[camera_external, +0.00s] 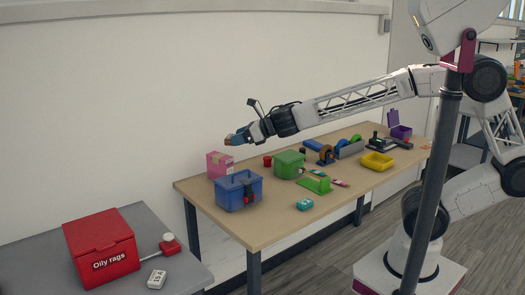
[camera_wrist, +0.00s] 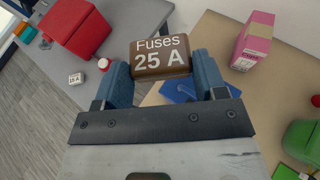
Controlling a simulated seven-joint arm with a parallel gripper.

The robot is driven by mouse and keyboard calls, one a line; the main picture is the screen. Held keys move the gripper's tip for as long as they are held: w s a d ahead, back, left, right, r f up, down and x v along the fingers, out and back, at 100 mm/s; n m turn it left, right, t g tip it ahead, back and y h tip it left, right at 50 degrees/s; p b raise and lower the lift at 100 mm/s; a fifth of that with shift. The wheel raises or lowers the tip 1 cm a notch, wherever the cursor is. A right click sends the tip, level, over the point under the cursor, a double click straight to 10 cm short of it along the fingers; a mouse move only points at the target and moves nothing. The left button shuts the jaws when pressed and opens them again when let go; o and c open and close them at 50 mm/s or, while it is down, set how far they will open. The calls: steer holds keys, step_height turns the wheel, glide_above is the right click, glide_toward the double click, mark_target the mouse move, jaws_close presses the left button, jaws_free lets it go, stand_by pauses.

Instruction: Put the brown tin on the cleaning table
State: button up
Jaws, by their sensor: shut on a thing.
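My gripper (camera_external: 243,137) is shut on the brown tin (camera_wrist: 161,57), labelled "Fuses 25 A", with a blue finger at each side of it in the wrist view. The tin also shows small at the gripper's tip in the external view (camera_external: 230,139). It is held in the air above the left end of the wooden table. A grey table (camera_external: 187,268) stands at the lower left, bearing a red "Oily rags" bin (camera_external: 102,248). I take it for the cleaning table, though no sign names it.
The grey table also holds a small white labelled block (camera_external: 157,279) and a red item with a white knob (camera_external: 169,243). The wooden table (camera_external: 245,222) carries a blue box (camera_external: 238,191), pink box (camera_external: 219,164), green box (camera_external: 288,164) and several other things.

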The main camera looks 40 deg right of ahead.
steer(key=shift+w+a+n+g+y, duration=0.95)
steer(key=shift+w+a, duration=0.5)
steer(key=shift+a, duration=2.3)
steer(key=n+g+y, duration=0.3)
steer(key=n+g, duration=0.5)
steer(key=g, duration=0.1)
glide_above(155, 239)
step_height(155, 239, down, 3)
step_height(155, 239, down, 18)
steer(key=shift+w+f, duration=0.15)
steer(key=shift+f, duration=3.15)
steer(key=shift+f, duration=0.1)
steer(key=shift+f, duration=1.75)
steer(key=shift+f, duration=0.15)
